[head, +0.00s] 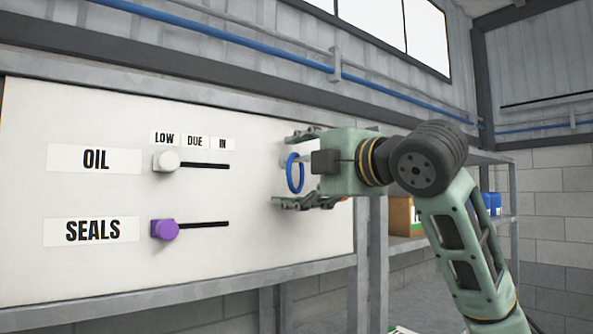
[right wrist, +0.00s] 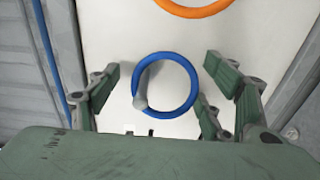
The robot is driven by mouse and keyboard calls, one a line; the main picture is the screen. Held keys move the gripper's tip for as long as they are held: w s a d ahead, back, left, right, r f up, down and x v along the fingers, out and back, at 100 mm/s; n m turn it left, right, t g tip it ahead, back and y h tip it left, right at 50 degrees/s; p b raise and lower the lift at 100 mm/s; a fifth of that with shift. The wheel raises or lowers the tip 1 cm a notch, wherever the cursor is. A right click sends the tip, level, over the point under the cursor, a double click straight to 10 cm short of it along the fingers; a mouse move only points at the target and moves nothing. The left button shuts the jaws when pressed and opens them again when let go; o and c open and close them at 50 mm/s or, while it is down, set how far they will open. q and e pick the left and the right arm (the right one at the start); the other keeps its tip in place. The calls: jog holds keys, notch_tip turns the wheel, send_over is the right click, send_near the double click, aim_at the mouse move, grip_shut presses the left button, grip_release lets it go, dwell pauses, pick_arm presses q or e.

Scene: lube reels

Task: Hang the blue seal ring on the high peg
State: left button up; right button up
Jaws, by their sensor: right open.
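The blue seal ring (head: 290,175) is at the right part of the white board, between the spread fingers of my right gripper (head: 286,170). In the right wrist view the blue ring (right wrist: 194,86) lies around a short grey peg (right wrist: 140,103), which sits against the ring's lower-left rim there. The fingers of my right gripper (right wrist: 160,88) stand open on both sides of the ring, apart from it. My right gripper hides part of the board in the head view. My left gripper is not in view.
An orange ring (right wrist: 195,8) is partly in view at the top of the right wrist view. The board (head: 110,290) carries OIL and SEALS sliders with a white knob (head: 166,161) and a purple knob (head: 165,229). A shelf with a brown box (head: 402,218) stands behind my right arm.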

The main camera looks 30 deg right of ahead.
jog(key=s+d, duration=0.1)
jog(key=s, duration=1.1)
jog(key=shift+d, duration=0.1)
